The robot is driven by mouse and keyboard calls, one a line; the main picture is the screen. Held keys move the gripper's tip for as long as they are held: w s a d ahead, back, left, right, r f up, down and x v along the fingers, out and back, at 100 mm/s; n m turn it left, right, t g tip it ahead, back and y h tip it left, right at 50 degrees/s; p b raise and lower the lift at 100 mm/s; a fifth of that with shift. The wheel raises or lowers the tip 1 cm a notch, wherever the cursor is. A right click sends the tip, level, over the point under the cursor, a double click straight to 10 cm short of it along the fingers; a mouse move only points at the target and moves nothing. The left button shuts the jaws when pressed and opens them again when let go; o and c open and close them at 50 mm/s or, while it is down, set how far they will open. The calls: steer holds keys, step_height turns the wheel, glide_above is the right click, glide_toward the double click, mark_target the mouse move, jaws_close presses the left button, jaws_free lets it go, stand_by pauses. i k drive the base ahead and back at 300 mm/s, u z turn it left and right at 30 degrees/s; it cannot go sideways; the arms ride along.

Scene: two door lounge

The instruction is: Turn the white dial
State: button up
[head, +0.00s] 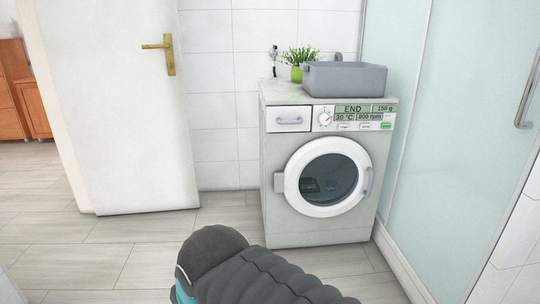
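The white dial (325,118) is on the front panel of a washing machine (275,170), between the drawer on the left and the display on the right. The display (352,109) reads END. The round door of the machine is shut. My gripper is not in the picture; only a dark ribbed part of my arm shows at the bottom, well in front of the machine.
A grey basin (345,79) and a potted plant (298,63) stand on top of the machine. A white door (115,100) with a brass handle is at left. A frosted glass shower panel (455,130) is close at right. The tiled floor before the machine is clear.

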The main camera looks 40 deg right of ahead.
mark_target(325, 119)
steer(key=u, duration=0.85)
steer(key=i, duration=1.3)
steer(key=z, duration=3.1)
